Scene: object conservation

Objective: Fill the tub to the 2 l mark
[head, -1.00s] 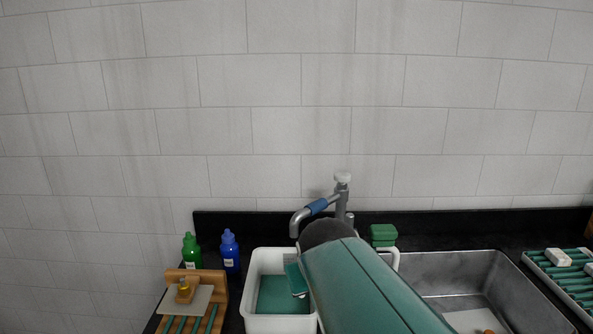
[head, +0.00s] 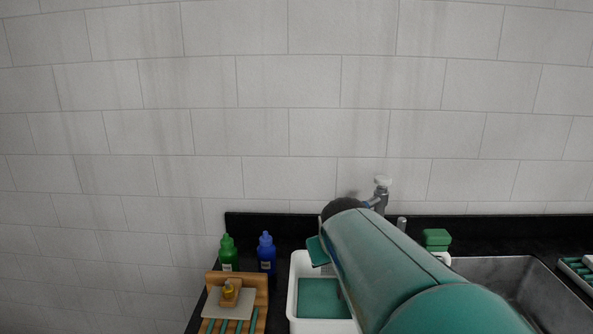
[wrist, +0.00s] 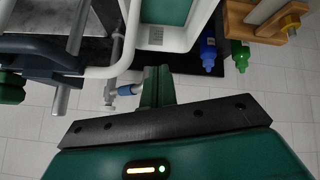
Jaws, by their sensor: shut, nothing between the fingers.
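The white tub (head: 292,312) stands on the counter at lower centre in the head view; its wall also shows at the top of the wrist view (wrist: 166,40). A flat teal surface (head: 322,298) shows inside it; I cannot tell water from tub floor, and no 2 l mark is readable. The tap (head: 382,194) stands behind, its spout mostly hidden by my arm. In the wrist view its blue sleeve (wrist: 128,90) is beside my fingers. My gripper (head: 318,250) is shut and empty, above the tub's back rim; its fingers show in the wrist view (wrist: 158,84).
A blue bottle (head: 266,252) and a green bottle (head: 228,254) stand left of the tub. A wooden rack (head: 262,282) holds a plate with a small amber item. A metal sink (head: 500,268) and green sponges (head: 436,238) are at right.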

